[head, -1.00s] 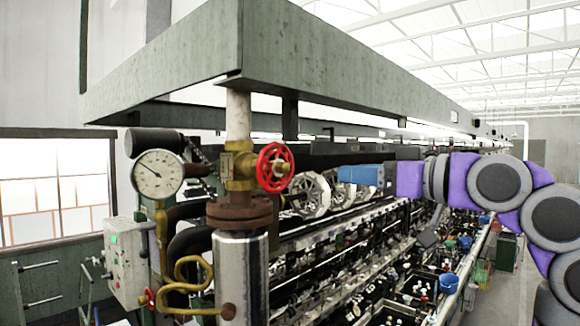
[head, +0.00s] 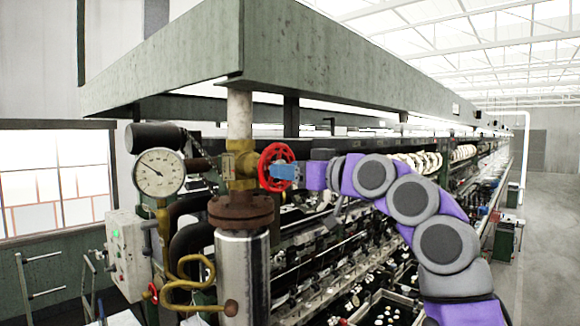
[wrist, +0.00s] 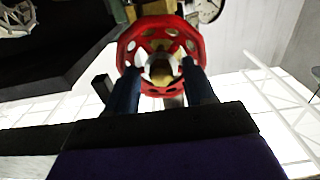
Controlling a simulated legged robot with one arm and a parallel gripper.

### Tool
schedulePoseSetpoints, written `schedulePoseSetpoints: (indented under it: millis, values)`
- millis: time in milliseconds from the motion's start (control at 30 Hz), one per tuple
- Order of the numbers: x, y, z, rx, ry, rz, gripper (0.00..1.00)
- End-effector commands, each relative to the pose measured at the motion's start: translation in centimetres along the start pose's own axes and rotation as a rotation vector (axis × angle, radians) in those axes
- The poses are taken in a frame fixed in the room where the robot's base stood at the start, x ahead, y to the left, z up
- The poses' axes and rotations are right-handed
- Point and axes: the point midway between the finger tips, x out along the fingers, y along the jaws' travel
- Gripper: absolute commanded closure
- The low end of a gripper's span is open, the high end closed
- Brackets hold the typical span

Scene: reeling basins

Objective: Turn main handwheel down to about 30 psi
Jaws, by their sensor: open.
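The red main handwheel (head: 264,160) is on the right side of the brass valve (head: 240,165) on the vertical pipe. The round white pressure gauge (head: 159,173) is left of it, its needle pointing to the upper left; its numbers are too small to read. My gripper (head: 273,171), with blue fingers, is at the wheel from the right. In the wrist view the open fingers (wrist: 161,68) lie either side of the wheel's hub, their tips overlapping the lower red rim (wrist: 127,48). I cannot tell whether they touch the wheel.
A steel cylinder (head: 242,275) stands below the valve, with curved brass tubing (head: 185,285) and a small red knob (head: 152,292) beside it. A grey control box (head: 125,252) is at the left. A green beam (head: 340,65) runs overhead. Reeling machinery fills the area behind my arm.

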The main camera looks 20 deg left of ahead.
Motion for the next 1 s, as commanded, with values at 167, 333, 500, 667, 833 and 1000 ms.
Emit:
schedulePoseSetpoints:
  millis: [167,333,500,667,833,1000]
  values:
    - [0.46,-0.04,-0.04,-0.001,0.001,0.000,0.47]
    - [0.45,-0.04,-0.02,-0.001,0.001,0.000,0.47]
    - [0.46,-0.05,-0.01,-0.001,0.001,0.000,0.59]
    - [0.48,-0.06,-0.01,-0.001,0.001,0.000,0.75]
    - [0.50,-0.02,0.00,0.000,0.001,0.000,0.91]
    - [0.52,0.00,0.02,0.006,0.001,0.001,1.00]
